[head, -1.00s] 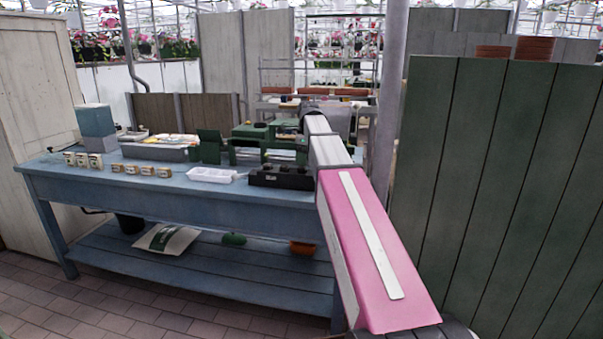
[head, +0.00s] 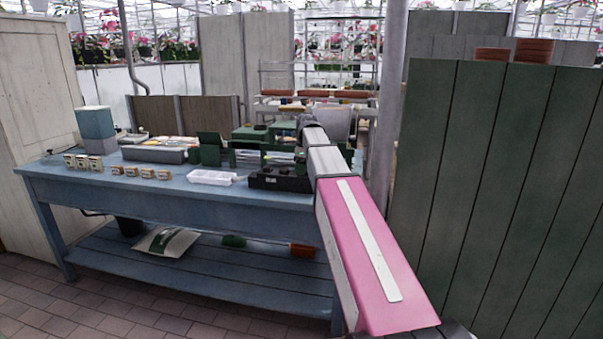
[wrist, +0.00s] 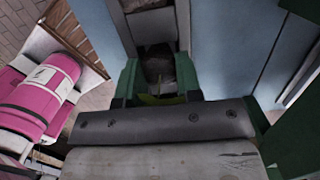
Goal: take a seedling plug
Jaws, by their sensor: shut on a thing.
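In the wrist view, my gripper (wrist: 158,66) has two green fingers closed on a dark, soil-like seedling plug (wrist: 160,69). A yellowish-green strip (wrist: 160,99), perhaps its leaf, shows between the fingers, close to the grey gripper body. The plug's far end lies near a grey slotted holder (wrist: 151,24); I cannot tell whether they touch. In the head view, my arm reaches over the right end of the blue bench, and the gripper and plug are hidden behind it.
The blue bench (head: 120,190) holds a black tray (head: 279,180), a white tray (head: 212,177), several small labelled boxes (head: 132,171) and green equipment (head: 210,149). A green plank wall (head: 490,200) stands close on the right. The tiled floor at front left is clear.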

